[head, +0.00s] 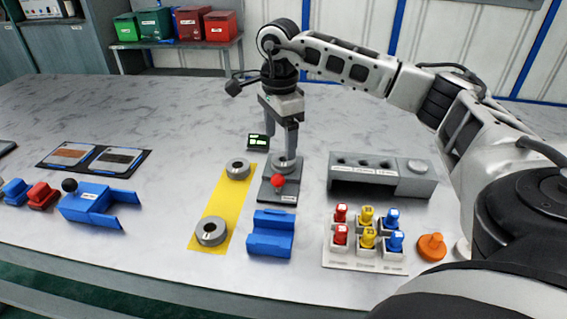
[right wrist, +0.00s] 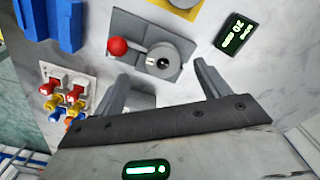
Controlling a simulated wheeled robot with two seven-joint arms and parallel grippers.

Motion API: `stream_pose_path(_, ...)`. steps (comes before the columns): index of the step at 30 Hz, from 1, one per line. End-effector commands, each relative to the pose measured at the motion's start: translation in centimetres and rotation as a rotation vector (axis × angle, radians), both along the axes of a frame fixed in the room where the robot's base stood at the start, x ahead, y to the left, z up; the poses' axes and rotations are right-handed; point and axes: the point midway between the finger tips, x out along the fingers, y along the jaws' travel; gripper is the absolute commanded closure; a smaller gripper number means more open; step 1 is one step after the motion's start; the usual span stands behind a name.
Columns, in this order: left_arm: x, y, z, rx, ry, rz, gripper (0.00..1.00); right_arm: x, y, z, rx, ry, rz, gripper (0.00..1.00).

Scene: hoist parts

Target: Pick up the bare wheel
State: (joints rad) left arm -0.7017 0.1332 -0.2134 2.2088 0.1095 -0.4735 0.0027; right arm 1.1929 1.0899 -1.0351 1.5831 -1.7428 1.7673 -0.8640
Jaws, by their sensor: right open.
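Two grey ring-shaped wheels lie on the yellow mat (head: 223,205) in the head view, a far one (head: 238,168) and a near one (head: 211,231). A third grey round part (head: 287,163) sits on a dark grey plate (head: 276,190) beside a red ball knob (head: 278,181). I cannot tell by label which is the bare wheel. My right gripper (head: 281,147) points down over that plate, open, with nothing between its fingers. My left gripper is not in view.
A small green-lit display (head: 258,142) stands left of the gripper. A blue cradle (head: 270,235), a grey block with holes (head: 381,177) and a rack of coloured plugs (head: 366,237) stand nearby. A blue fixture (head: 92,205) is at left. The table behind is clear.

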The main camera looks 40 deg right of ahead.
Motion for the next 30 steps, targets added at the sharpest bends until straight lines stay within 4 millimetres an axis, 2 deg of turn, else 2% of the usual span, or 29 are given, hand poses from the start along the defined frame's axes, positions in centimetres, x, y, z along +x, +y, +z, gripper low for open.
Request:
stream_pose_path(12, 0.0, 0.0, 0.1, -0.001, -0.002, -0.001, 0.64, -0.1, -1.0, -5.0, 0.000, 0.002, 0.000, 0.25)
stream_pose_path(20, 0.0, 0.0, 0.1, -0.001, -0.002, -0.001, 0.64, 0.0, -0.9, -5.4, 0.000, 0.000, 0.000, 0.25)
stream_pose_path(21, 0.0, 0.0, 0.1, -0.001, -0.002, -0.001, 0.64, 0.0, -0.9, -5.4, 0.000, 0.000, 0.000, 0.28)
stream_pose_path(23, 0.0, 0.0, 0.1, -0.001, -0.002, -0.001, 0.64, 0.0, -0.9, -5.3, 0.000, 0.000, 0.000, 0.44)
stream_pose_path(27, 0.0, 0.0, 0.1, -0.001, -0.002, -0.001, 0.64, 0.0, -0.9, -5.3, 0.000, 0.000, 0.000, 0.83)
stream_pose_path(30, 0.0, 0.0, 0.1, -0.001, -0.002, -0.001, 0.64, 0.0, -0.9, -5.2, 0.000, -0.002, 0.000, 0.89)
